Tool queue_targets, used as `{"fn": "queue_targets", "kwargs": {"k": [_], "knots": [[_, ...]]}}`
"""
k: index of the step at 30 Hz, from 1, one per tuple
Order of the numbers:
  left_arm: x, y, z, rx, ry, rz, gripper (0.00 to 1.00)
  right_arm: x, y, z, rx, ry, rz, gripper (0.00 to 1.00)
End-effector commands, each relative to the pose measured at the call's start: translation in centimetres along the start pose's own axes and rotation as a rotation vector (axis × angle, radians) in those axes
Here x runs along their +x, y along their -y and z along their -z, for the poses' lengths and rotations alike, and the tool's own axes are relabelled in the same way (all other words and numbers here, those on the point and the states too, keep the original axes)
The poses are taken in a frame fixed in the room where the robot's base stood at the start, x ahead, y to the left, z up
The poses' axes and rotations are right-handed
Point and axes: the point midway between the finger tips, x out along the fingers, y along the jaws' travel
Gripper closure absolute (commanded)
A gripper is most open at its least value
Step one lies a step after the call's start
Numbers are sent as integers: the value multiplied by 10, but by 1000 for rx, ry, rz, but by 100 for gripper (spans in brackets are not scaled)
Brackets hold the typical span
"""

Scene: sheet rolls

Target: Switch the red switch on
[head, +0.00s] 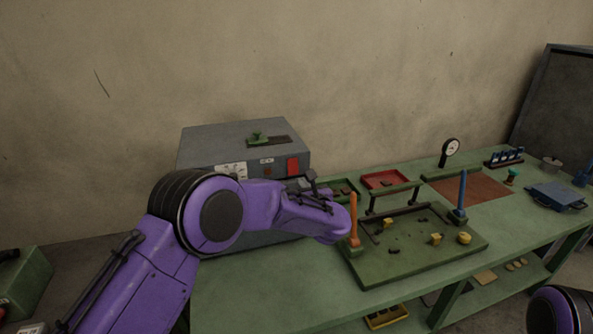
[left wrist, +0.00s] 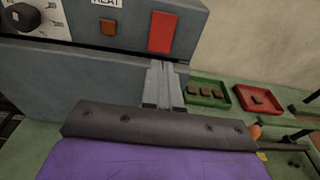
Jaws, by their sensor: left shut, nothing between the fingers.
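The red switch (head: 293,166) is an upright red rectangle on the front of a grey machine (head: 215,141), at its upper right. In the left wrist view the red switch (left wrist: 163,32) shows plainly, with a small brown-orange button (left wrist: 108,27) to its left. My left gripper (left wrist: 167,66) is shut and empty. Its grey fingertips show just below the red switch in the left wrist view; whether they touch the machine I cannot tell. In the head view the left gripper (head: 301,184) is partly hidden by my purple arm. My right gripper is out of view.
A green bench (head: 250,285) carries a tray (head: 390,273) with an orange post (head: 353,220) and a blue post (head: 462,190), right of the machine. A red tray (head: 385,179) and a gauge (head: 449,148) stand behind it. The wall is close behind.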

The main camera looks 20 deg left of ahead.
Motion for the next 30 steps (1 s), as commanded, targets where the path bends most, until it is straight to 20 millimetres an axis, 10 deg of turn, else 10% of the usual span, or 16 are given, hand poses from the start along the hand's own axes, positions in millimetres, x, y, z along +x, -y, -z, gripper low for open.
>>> {"fn": "queue_targets", "kwargs": {"k": [9,30], "knots": [[52,0,-2,0,-1,0,100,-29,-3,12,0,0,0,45],[63,1,1,0,39,1,100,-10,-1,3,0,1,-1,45]]}}
